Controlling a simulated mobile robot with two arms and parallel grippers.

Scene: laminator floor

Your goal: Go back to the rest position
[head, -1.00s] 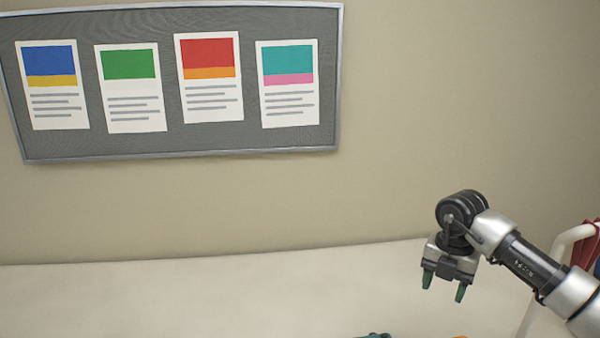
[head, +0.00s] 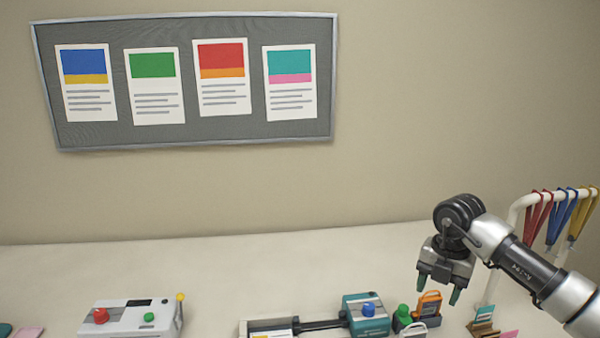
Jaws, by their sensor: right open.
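My right gripper (head: 437,289) comes in from the right side of the head view. Its two green-tipped fingers point down and stand apart, with nothing between them. It hangs in front of the wall and the back of the table, above and close to an orange tag (head: 430,303) and a green knob (head: 403,311). I cannot tell the exact gap between the fingers and the orange tag. My left gripper is not in the view.
A white machine (head: 130,318) with red and green buttons stands at left on the pale table (head: 215,275). A teal device (head: 367,322) with a blue knob stands nearer the middle. A white rack (head: 513,222) with coloured lanyards is at right. A grey notice board (head: 230,132) hangs above.

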